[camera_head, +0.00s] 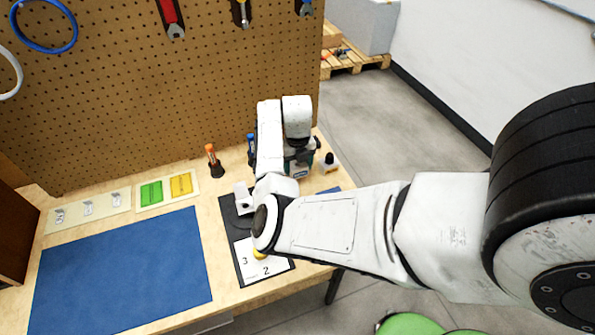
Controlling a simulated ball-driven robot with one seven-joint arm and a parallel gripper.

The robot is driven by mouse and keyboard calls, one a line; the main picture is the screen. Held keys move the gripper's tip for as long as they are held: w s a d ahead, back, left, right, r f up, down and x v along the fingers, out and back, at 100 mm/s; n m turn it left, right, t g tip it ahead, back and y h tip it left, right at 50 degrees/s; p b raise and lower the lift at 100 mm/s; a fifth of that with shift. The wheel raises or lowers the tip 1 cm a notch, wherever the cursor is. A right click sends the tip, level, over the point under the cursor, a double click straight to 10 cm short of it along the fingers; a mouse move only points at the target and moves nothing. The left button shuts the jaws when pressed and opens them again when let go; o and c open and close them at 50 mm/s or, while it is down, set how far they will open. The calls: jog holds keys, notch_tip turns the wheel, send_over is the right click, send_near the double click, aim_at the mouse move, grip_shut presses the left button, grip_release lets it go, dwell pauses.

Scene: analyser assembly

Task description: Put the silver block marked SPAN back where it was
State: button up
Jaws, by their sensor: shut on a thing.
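Several small silver blocks (88,207) stand in a row on a pale tray (72,221) at the left back of the bench. Their markings are too small to read, so I cannot tell whether one is SPAN. A pale silver-white piece (243,199) stands on a dark plate (231,213) just left of my arm. My gripper (303,165) points down at the bench's right back, partly hidden by my wrist. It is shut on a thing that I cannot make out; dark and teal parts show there.
A second tray (165,204) holds a green block (151,192) and a yellow block (181,184). A blue mat (120,270) lies clear. An orange-topped tool (212,157), a small bottle (329,163) and a numbered card (258,268) are near my arm. A pegboard (150,100) stands behind.

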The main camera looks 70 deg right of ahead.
aim_at(297, 167)
jog(key=shift+f+p, duration=0.35)
jog(key=shift+f, duration=1.2)
jog(key=shift+f, duration=0.1)
jog(key=o, duration=1.2)
jog(key=shift+o, duration=0.2)
